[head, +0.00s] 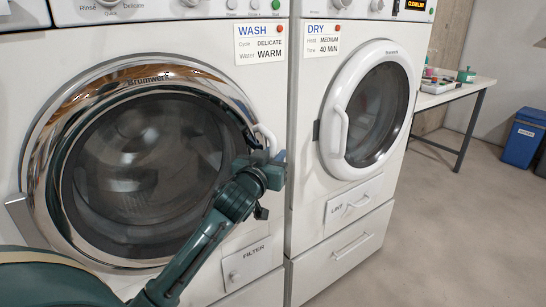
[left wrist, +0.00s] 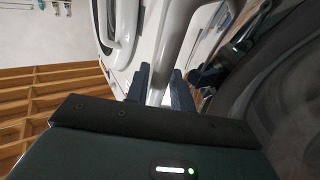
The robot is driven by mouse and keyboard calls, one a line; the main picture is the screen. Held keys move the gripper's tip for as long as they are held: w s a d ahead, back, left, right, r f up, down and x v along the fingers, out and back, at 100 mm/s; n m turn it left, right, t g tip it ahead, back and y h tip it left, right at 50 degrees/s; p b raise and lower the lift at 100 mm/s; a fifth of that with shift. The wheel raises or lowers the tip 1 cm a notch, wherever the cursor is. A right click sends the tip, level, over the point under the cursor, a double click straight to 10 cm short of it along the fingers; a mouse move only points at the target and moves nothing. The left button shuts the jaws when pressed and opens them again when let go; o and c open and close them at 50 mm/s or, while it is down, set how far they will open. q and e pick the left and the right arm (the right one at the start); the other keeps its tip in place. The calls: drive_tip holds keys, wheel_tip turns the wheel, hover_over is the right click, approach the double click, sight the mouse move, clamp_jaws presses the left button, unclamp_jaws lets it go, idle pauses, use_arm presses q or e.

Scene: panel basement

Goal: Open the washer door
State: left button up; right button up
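The washer door (head: 145,165) is a round dark glass in a chrome ring on the left machine, marked WASH. It looks closed against the front. Its pale curved handle (head: 264,133) is at the right edge of the ring, partly hidden by my left gripper (head: 279,165). In the left wrist view the handle (left wrist: 185,35) runs down between the two blue fingers of my left gripper (left wrist: 160,82), filling the gap; they appear shut on it. My right gripper is in neither view.
The dryer door (head: 370,105), with its own white handle, is close on the right. A filter flap (head: 247,263) is below the washer door. A table (head: 455,90) with small items and a blue bin (head: 524,137) stand far right. The floor (head: 450,215) before the dryer is clear.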

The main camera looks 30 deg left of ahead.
use_arm(q)
clamp_jaws()
drive_tip(key=shift+d, duration=0.1)
idle(0.5)
